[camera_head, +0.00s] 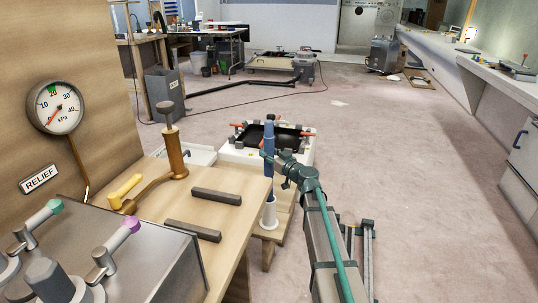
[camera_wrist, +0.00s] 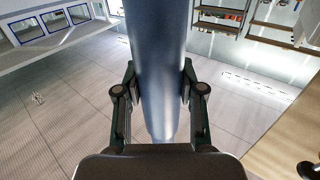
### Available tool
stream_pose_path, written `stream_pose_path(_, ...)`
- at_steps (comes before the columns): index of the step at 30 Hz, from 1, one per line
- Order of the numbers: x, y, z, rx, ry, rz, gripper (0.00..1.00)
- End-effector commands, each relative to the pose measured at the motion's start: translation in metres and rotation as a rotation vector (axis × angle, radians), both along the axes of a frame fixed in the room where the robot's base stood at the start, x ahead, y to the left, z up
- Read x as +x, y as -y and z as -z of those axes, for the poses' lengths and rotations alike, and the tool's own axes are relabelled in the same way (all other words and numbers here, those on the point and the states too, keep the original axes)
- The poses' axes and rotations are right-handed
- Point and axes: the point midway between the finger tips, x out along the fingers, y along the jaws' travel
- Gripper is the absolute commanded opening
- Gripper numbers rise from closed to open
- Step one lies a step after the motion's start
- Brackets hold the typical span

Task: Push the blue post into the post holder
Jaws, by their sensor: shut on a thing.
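The blue post (camera_head: 269,136) stands upright in the head view, right of the wooden bench. The white post holder (camera_head: 269,214) is directly below it. The post's lower end meets the holder's top in the picture; I cannot tell how deep it sits. My gripper (camera_head: 273,157) is shut on the post's upper part, coming from the right. In the wrist view the post (camera_wrist: 157,70) fills the middle, between the two fingers of my gripper (camera_wrist: 160,95). The holder does not show in the wrist view.
The wooden bench (camera_head: 225,220) carries two dark bars (camera_head: 216,196), a brass hand pump (camera_head: 173,155) and a grey box with levers (camera_head: 165,265). A white crate with a black tray (camera_head: 290,138) stands behind the post. Open floor (camera_head: 400,180) lies to the right.

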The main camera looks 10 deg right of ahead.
Motion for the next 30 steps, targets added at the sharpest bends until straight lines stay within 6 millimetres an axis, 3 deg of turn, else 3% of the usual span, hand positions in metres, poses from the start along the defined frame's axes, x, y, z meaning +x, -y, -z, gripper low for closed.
stream_pose_path(30,0.000,0.000,0.027,0.001,0.000,0.000,0.00)
